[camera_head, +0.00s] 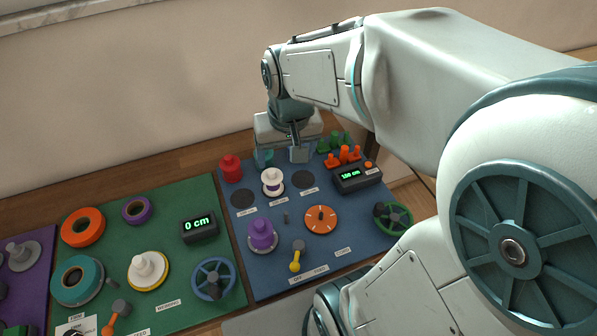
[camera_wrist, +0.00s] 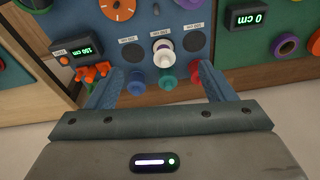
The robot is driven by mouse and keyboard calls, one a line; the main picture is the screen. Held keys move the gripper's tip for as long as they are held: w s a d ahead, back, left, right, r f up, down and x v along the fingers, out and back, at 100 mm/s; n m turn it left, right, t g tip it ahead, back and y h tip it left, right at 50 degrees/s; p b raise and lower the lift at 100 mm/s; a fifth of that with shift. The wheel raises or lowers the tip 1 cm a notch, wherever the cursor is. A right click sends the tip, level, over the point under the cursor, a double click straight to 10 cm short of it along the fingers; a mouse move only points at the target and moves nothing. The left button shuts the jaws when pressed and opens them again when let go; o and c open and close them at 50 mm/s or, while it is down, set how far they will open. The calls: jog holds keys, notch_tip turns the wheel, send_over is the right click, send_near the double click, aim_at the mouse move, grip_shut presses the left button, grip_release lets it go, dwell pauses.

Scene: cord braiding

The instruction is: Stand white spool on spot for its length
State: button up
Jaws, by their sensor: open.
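My gripper (camera_head: 281,158) is over the back of the board, behind the white spool. In the wrist view its fingers (camera_wrist: 160,70) are spread wide, with nothing between them gripped. The labels are too small to read surely.
A red spool (camera_head: 231,169) and a teal spool (camera_wrist: 168,80) stand close behind the white one. A purple spool (camera_head: 262,235), orange dial (camera_head: 321,219), display reading 150 cm (camera_wrist: 75,50) and orange clips (camera_head: 344,156) also occupy the blue board. A green board (camera_head: 210,280) lies left.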

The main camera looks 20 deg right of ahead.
jog(key=s+r+n+t, duration=0.1)
jog(key=s, duration=0.6)
jog(key=shift+s, duration=0.4)
jog(key=shift+r, duration=0.1)
dwell(0.6)
